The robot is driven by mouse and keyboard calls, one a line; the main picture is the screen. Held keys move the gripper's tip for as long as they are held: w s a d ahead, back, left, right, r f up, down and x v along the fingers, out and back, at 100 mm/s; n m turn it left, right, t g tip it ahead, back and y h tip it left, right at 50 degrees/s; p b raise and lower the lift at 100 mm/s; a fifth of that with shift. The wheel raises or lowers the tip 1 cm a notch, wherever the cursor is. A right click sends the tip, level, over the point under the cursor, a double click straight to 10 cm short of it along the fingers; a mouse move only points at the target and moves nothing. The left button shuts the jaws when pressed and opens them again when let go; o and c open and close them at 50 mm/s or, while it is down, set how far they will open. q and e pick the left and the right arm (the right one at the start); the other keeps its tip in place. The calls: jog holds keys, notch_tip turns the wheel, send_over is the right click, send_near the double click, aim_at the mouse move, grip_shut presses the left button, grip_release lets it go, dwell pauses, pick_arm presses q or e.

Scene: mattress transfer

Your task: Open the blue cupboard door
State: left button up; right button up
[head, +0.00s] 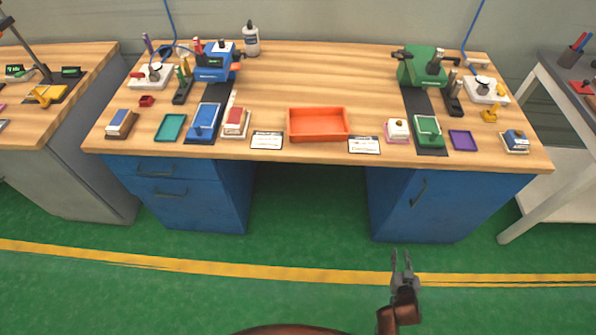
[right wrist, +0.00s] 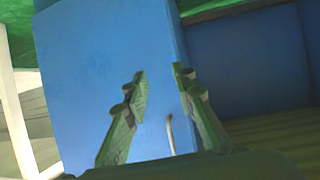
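The blue cupboard door (head: 440,205) is the front of the right-hand unit under the workbench and looks shut. Its dark curved handle (head: 418,192) is on the left part of the door. My right gripper (head: 401,252) is in front of and below the door in the head view, its fingers apart and empty. In the right wrist view the fingers (right wrist: 160,85) are spread before the blue door (right wrist: 90,60). The handle (right wrist: 170,133) shows between them, not gripped. My left gripper is in neither view.
The wooden workbench (head: 275,85) carries an orange tray (head: 318,124) and several tools. A blue drawer unit (head: 190,200) stands at the left under it, with an open gap between the units. A white-legged table (head: 540,165) stands at the right. Green floor in front is clear.

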jog(key=w+d+r+t+b, duration=0.2)
jog(key=w+r+t+b, duration=0.15)
jog(key=w+r, duration=0.4)
jog(key=t+h+b, duration=0.1)
jog(key=b, duration=0.1)
send_near(418, 199)
jog(key=w, duration=0.3)
jog(key=shift+m, duration=0.4)
jog(key=w+b, duration=0.1)
jog(key=w, duration=0.1)
jog(key=w+d+b, duration=0.1)
jog(key=w, duration=0.4)
jog(key=shift+d+b, duration=0.3)
jog(key=shift+b, duration=0.1)
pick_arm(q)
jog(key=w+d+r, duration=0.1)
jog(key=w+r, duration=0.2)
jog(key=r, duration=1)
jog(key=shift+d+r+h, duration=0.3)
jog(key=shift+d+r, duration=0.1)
pick_arm(e)
jog(key=shift+w, duration=0.15)
grip_shut()
